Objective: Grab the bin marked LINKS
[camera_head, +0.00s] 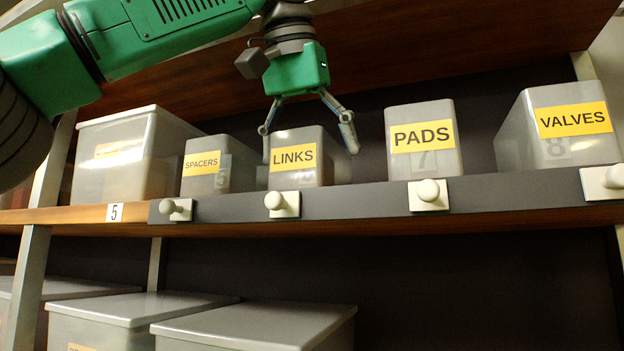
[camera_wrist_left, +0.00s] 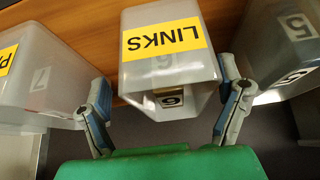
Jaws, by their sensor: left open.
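The LINKS bin (camera_head: 309,168) is a translucent grey bin with a yellow label, standing on the shelf between the SPACERS and PADS bins. It also shows in the left wrist view (camera_wrist_left: 170,75), upside down, with its label towards the camera. My left gripper (camera_head: 309,138) comes down from above and is open, its fingers on either side of the LINKS bin. In the left wrist view the fingers (camera_wrist_left: 165,112) lie left and right of the bin; I cannot tell whether they touch it. My right gripper is not in view.
The SPACERS bin (camera_head: 207,174) stands close on the left, the PADS bin (camera_head: 421,165) on the right with a gap, and the VALVES bin (camera_head: 562,150) farther right. A dark front rail (camera_head: 350,201) with white knobs runs along the shelf. A wooden shelf (camera_head: 420,50) hangs above.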

